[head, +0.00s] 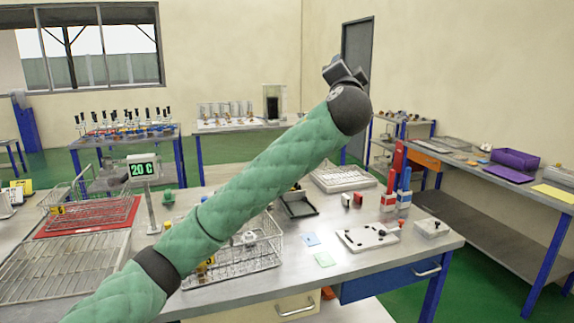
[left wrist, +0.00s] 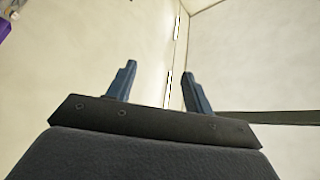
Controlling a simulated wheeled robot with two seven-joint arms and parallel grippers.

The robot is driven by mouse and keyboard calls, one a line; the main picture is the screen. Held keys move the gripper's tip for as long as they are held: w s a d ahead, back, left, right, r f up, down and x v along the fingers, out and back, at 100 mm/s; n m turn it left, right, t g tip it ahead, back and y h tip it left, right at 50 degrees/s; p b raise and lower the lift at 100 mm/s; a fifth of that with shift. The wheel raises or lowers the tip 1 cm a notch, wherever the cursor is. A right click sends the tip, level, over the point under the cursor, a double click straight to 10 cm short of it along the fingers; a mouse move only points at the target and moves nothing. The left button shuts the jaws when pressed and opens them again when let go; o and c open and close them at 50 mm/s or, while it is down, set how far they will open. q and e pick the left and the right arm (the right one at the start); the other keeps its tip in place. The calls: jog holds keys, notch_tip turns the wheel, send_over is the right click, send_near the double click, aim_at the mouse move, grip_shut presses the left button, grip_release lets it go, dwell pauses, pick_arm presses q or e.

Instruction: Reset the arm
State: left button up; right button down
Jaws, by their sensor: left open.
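My left arm, in a green padded sleeve, reaches up across the head view from the lower left. My left gripper (head: 344,70) is raised well above the table, near the grey door at the back. In the left wrist view my left gripper (left wrist: 154,88) has its two dark fingers apart with nothing between them. It faces bare wall and a corner of the room. My right gripper is in neither view.
The metal table (head: 240,293) below holds a wire basket (head: 262,262), a red tray (head: 88,218), a temperature display (head: 144,170) and a white plate with small parts (head: 367,237). A side bench (head: 500,183) stands at right. Space around the raised gripper looks clear.

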pick_arm(q)
jog(key=s+a+f+n+g, duration=0.35)
jog(key=s+a+f, duration=0.4)
jog(key=f, duration=0.95)
jog(key=s+a+f+n+g+p, duration=0.15)
jog(key=s+a+f+g, duration=0.5)
jog(key=f, duration=0.95)
jog(key=s+a+f+n+g, duration=0.25)
jog(key=s+a+f, duration=0.55)
jog(key=f, duration=0.9)
jog(key=s+a+f+n+g, duration=0.1)
jog(key=s+a+f+g, duration=0.1)
jog(key=s+f, duration=1.1)
jog(key=s+a+f+n+g+y, duration=0.1)
jog(key=s+a+f+g, duration=0.2)
jog(key=s+f, duration=1.1)
jog(key=shift+s+a+n+g+y, duration=0.15)
jog(key=shift+s+n+g+y, duration=0.2)
jog(key=shift+s+g, duration=0.65)
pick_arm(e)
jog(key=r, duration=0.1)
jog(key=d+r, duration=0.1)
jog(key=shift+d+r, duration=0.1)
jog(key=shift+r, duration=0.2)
